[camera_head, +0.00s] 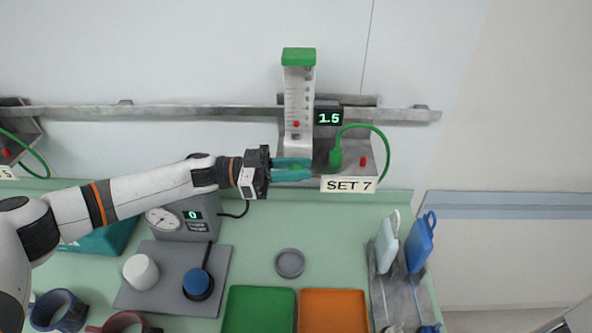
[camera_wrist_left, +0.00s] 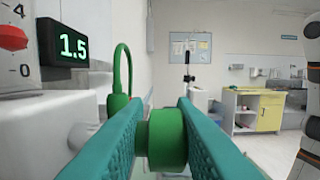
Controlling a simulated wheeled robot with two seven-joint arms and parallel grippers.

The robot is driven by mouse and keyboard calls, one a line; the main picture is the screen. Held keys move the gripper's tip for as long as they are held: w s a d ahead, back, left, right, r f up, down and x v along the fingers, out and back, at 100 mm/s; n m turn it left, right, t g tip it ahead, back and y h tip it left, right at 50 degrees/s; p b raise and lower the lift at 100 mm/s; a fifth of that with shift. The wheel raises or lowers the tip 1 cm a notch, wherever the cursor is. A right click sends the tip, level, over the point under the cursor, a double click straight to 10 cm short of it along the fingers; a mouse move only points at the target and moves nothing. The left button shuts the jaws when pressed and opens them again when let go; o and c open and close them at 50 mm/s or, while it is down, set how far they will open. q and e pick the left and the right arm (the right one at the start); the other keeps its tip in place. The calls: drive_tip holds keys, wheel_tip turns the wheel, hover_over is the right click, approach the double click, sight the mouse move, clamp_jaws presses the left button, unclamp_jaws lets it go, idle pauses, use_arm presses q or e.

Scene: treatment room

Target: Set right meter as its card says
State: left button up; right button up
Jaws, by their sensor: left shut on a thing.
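The right meter (camera_head: 299,95) is a clear upright tube with a green cap on the wall rail. Its red bead (camera_head: 296,124) sits low in the tube, and its display (camera_head: 328,117) reads 1.5. The card (camera_head: 348,184) below reads SET 7. My left gripper (camera_head: 296,171) is at the meter's base, shut on the green knob (camera_wrist_left: 167,138), which lies between the teal fingers in the left wrist view. The fingers partly hide the knob in the head view. My right gripper is not in view.
A green hose (camera_head: 388,155) loops beside the meter. Below are a gauge box (camera_head: 186,219), a grey dish (camera_head: 290,263), green and orange trays (camera_head: 334,310), and a rack with blue and white items (camera_head: 420,244). Another meter's card shows at the far left.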

use_arm(q)
drive_tip(key=o, duration=0.6)
drive_tip(key=shift+s+f, duration=0.15)
drive_tip(key=shift+o, duration=1.3)
drive_tip(key=shift+s, duration=0.15)
drive_tip(key=shift+a, duration=0.25)
drive_tip(key=a+b, duration=0.4)
drive_tip(key=a, duration=0.7)
drive_tip(key=shift+a+f, duration=0.2)
drive_tip(key=shift+f, duration=0.25)
